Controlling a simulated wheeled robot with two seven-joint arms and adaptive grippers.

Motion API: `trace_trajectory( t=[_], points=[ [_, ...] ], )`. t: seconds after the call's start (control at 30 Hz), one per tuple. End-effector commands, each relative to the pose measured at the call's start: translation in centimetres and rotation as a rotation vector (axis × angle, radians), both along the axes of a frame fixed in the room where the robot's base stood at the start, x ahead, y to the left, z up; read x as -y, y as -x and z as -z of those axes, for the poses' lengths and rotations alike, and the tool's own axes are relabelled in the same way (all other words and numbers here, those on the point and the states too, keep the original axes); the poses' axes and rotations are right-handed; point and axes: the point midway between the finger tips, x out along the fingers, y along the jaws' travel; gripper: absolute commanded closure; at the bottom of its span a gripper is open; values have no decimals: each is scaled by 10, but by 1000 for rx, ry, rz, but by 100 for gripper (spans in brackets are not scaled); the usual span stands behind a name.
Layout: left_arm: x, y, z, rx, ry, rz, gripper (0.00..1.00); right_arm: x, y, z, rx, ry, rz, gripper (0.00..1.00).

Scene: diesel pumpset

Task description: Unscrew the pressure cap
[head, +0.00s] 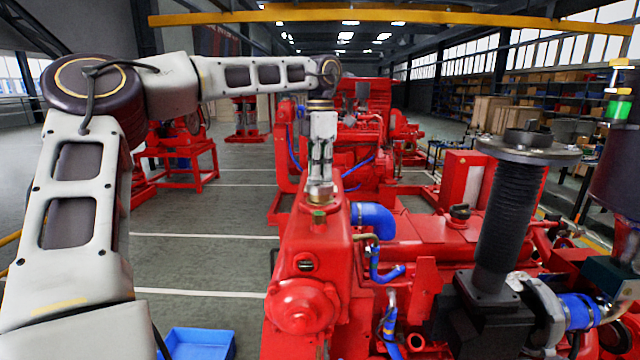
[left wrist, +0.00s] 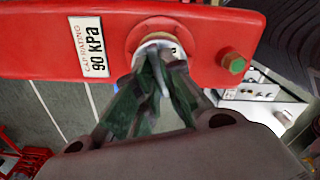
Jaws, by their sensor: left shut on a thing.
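The pressure cap (left wrist: 158,44) is a pale metal disc on the filler neck on top of the red tank, seen in the left wrist view. My left gripper (left wrist: 160,68) is shut on it, with its fingers covering much of the cap. In the head view my left gripper (head: 320,185) points straight down onto the top of the red tank (head: 312,245), with the cap (head: 322,196) partly hidden at its fingertips. My right gripper is not seen in either view.
A white "90 kPa" label (left wrist: 86,47) and a greenish bolt head (left wrist: 232,62) flank the neck on the tank top. A blue hose (head: 372,218) and a tall black ribbed column (head: 508,220) stand to the right. A blue bin (head: 200,340) lies on the floor.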

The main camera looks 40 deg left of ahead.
Motion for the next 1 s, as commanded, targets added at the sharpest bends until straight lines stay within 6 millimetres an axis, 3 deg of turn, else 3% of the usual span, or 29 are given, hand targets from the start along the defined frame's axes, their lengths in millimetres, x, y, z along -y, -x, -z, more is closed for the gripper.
trace_trajectory(
  t=[0.27, 1.0],
  points=[
    [0, 0, -1, 1, -2, -40, 100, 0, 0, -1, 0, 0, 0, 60],
    [0, 0, -1, 2, -1, -499, 100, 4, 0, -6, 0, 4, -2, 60]
  ],
)
